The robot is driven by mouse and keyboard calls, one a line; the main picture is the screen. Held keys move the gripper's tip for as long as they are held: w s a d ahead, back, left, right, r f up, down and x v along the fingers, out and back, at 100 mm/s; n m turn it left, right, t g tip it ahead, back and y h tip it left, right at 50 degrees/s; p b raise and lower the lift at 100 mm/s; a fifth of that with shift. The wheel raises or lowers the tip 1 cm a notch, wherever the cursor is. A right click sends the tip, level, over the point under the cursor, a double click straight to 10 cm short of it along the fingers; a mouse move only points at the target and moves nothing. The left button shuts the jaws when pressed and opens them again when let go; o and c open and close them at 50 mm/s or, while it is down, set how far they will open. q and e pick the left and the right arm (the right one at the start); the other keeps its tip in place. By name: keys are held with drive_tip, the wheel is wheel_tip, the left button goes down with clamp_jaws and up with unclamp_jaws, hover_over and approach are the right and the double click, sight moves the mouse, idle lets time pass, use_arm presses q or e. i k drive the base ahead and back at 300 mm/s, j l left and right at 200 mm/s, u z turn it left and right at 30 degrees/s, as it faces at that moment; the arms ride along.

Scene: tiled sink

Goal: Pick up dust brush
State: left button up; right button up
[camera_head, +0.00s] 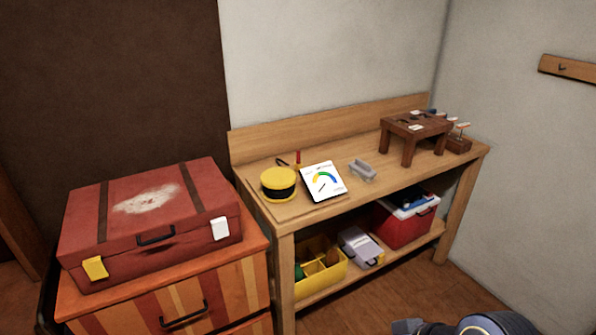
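I cannot pick out the dust brush with certainty. A wooden workbench (330,205) stands against the wall, with several small things on its top. A small grey object (362,170) lies near the middle, too small to name surely. A thin red upright piece (298,160) and a dark piece stand behind a round yellow object with a black band (278,183). A red suitcase (190,236) with a pale dusty patch (147,198) on its lid lies shut on a striped drawer chest (235,283). Neither gripper shows; a rounded part of my body is at the bottom right.
A white gauge card (324,181) lies on the bench. A small brown wooden stand (410,127) is at its right end. The lower shelf holds a yellow bin (322,283), a grey case (359,245) and a red box (402,228). Open floor lies at front right.

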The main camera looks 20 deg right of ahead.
sight(363, 170)
drive_tip(key=i+l+u, duration=0.1)
drive_tip(key=l, duration=0.25)
drive_tip(key=i+l+u, duration=0.1)
drive_tip(key=i+l, duration=0.2)
drive_tip(key=i+l+u, duration=0.15)
drive_tip(key=l, duration=0.25)
drive_tip(key=i+l+u, duration=0.1)
drive_tip(key=l, duration=0.3)
drive_tip(key=i+l+u, duration=0.1)
drive_tip(key=i+l, duration=0.15)
drive_tip(key=l, duration=0.15)
drive_tip(key=i+l+u, duration=0.1)
drive_tip(key=l, duration=0.3)
drive_tip(key=i+l+u, duration=0.1)
drive_tip(key=l, duration=0.3)
drive_tip(key=i+l+u, duration=0.15)
drive_tip(key=l, duration=0.3)
